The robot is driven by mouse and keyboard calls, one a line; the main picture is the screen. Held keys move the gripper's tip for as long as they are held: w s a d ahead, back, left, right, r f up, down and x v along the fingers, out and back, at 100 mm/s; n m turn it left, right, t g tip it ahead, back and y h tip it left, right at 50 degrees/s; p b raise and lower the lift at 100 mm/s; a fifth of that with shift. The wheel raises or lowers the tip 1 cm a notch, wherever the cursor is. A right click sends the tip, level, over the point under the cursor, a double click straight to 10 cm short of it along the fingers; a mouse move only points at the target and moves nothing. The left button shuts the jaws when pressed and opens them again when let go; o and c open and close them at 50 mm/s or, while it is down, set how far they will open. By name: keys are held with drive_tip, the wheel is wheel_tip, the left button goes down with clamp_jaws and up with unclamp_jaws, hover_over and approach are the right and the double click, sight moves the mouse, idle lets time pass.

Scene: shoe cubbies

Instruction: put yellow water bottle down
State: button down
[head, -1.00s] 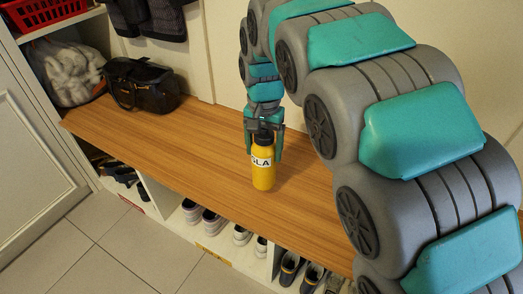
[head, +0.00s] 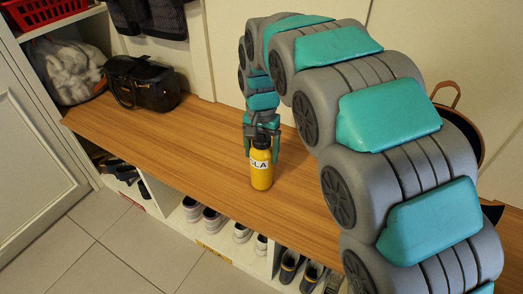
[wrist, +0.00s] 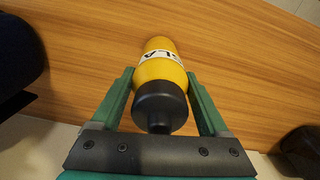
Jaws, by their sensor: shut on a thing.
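The yellow water bottle (head: 261,176) has a dark cap and a white label with black letters. It stands upright at the middle of the wooden bench, and its base looks at or very near the bench top. My gripper (head: 261,153) points down from above and is shut on the bottle near its top. In the wrist view the bottle (wrist: 162,69) lies between the two green fingers of my gripper (wrist: 160,75), with its dark cap nearest the camera. Whether its base touches the wood is hard to tell.
The bench top (head: 190,138) is clear to the left of the bottle. A black bag (head: 143,84) sits at its far left end. A brown container with a handle (head: 447,97) shows behind my arm at right. Shoes (head: 205,214) fill cubbies below the front edge.

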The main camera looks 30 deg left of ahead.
unclamp_jaws()
wheel_tip(320, 180, up, 12)
drive_tip(key=shift+r, duration=0.1)
idle(0.6)
